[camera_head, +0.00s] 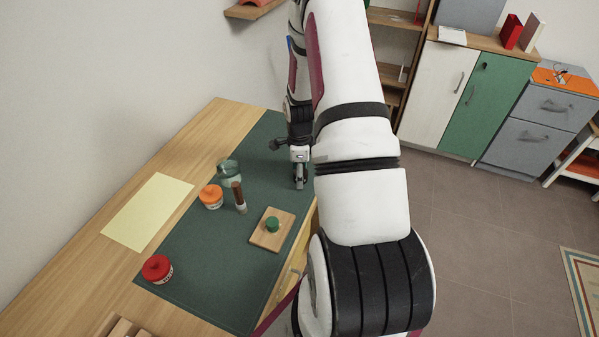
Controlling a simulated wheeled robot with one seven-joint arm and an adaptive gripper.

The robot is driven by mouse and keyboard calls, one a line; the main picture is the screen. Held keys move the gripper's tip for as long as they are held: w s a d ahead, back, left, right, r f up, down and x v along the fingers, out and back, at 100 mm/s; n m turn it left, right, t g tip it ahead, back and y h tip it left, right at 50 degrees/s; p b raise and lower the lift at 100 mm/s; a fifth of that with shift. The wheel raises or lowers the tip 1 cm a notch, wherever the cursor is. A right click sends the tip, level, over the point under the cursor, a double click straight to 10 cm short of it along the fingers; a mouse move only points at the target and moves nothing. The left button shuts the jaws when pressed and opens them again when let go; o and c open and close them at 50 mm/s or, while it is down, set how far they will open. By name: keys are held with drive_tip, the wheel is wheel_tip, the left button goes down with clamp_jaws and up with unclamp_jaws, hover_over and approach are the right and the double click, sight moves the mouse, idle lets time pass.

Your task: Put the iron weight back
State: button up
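My gripper (300,182) points down over the far right part of the dark green mat (190,262) on the wooden desk. Its fingers are small and seen edge-on, so I cannot tell whether they are open or shut, or whether they hold anything. I cannot pick out an iron weight for certain. A wooden block with a green knob (272,225) lies on the mat near the desk's right edge, apart from my gripper. My arm hides part of the desk's right side.
On the mat stand a glass jar (228,170), a brown-topped vial (238,196), an orange-lidded jar (211,197) and a red-lidded jar (157,269). Yellow paper (147,211) lies at left. A wooden holder (127,328) is at the bottom edge. Cabinets (467,95) stand beyond open floor.

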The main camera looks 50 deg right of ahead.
drive_tip(key=shift+r, duration=0.15)
wheel_tip(320, 180, up, 12)
drive_tip(key=shift+f, duration=0.25)
drive_tip(key=shift+w+a+r, duration=0.1)
drive_tip(key=shift+r, duration=0.25)
drive_tip(key=a+r+n+t, duration=0.2)
drive_tip(key=a+r+n, duration=1.1)
drive_tip(key=a+r, duration=0.45)
drive_tip(key=s+a+r+n+t, duration=0.1)
drive_tip(key=s+a+r+n, duration=0.3)
drive_tip(key=s+n, duration=0.3)
drive_tip(key=s+a+r+n+t, duration=0.1)
drive_tip(key=s+a+r+n, duration=0.4)
drive_tip(key=s+a+n, duration=0.2)
drive_tip(key=shift+s+a+r+n+t, duration=0.25)
drive_tip(key=shift+a+r+n+t, duration=0.05)
drive_tip(key=shift+t, duration=0.1)
